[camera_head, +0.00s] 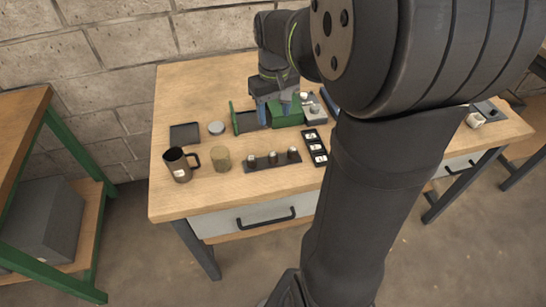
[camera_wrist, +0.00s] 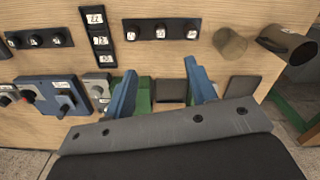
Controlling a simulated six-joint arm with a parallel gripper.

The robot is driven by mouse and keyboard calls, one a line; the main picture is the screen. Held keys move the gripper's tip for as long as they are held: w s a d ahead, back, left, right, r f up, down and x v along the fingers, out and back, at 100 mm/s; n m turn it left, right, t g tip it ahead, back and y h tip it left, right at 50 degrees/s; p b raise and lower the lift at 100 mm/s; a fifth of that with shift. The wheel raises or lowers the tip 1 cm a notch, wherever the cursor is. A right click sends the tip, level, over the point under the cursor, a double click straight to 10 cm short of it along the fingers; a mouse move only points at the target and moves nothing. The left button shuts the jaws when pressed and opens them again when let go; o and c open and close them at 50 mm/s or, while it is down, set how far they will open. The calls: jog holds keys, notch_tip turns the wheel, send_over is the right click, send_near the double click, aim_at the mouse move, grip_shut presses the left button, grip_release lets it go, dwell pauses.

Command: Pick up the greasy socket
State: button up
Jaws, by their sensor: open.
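A dark rail (camera_head: 262,167) with three small upright sockets (camera_head: 272,158) lies near the front of the bench. The same rail appears at the top of the wrist view (camera_wrist: 148,36), with pale number labels by the sockets. A second rail with similar dark pieces (camera_wrist: 36,40) is at the upper left there. I cannot tell which socket is greasy. My gripper (camera_head: 274,116) has blue fingers, also seen in the wrist view (camera_wrist: 161,69). It is open, behind the rail in the head view, apart from the sockets, over or near a green fixture (camera_head: 287,113).
A dark mug (camera_head: 178,166), tan cylinder (camera_head: 221,160), black tray (camera_head: 184,133) and round grey disc (camera_head: 217,128) stand at the left. A black labelled strip (camera_head: 315,148) lies right of the rail. The bench's front strip is bare.

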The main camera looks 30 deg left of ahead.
send_over(273, 154)
jog(key=f, duration=1.2)
jog(key=shift+s+d+f, duration=0.1)
jog(key=shift+s+d, duration=0.05)
jog(key=shift+d, duration=0.05)
jog(key=shift+a+f, duration=0.15)
jog(key=shift+f, duration=1.2)
jog(key=shift+a+f, duration=0.1)
jog(key=shift+f, duration=1.2)
jog(key=c, duration=1.1)
jog(key=shift+r, duration=0.1)
